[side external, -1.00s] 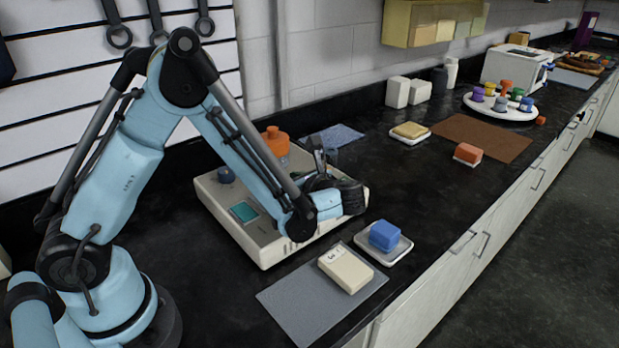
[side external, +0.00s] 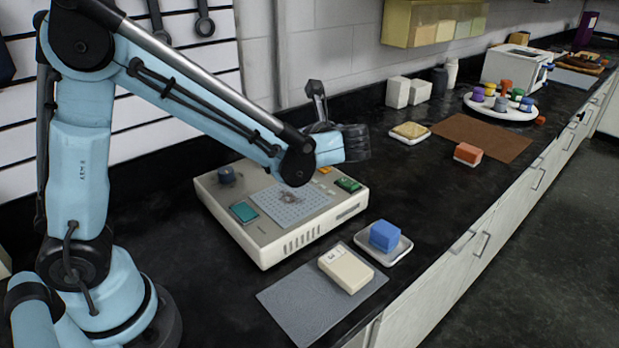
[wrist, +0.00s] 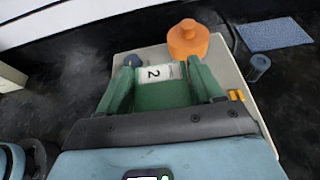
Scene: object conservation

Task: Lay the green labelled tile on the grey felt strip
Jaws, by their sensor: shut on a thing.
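My gripper (wrist: 163,78) is shut on the green labelled tile (wrist: 163,95), which shows between the two green fingers in the wrist view. Its white label bears a dark mark like a 2. In the side view my gripper (side external: 345,143) is raised above the back of the cream device, and the tile cannot be made out there. The grey felt strip (side external: 296,309) lies flat on the black counter at the front, well apart from my gripper. A cream labelled block (side external: 346,270) lies on its right part; its left part is bare.
The cream device (side external: 265,248) stands between my gripper and the strip. A blue block (side external: 384,236) sits on a small white tray right beside the strip. An orange lidded thing (wrist: 187,42) and a blue speckled mat (wrist: 275,35) show in the wrist view.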

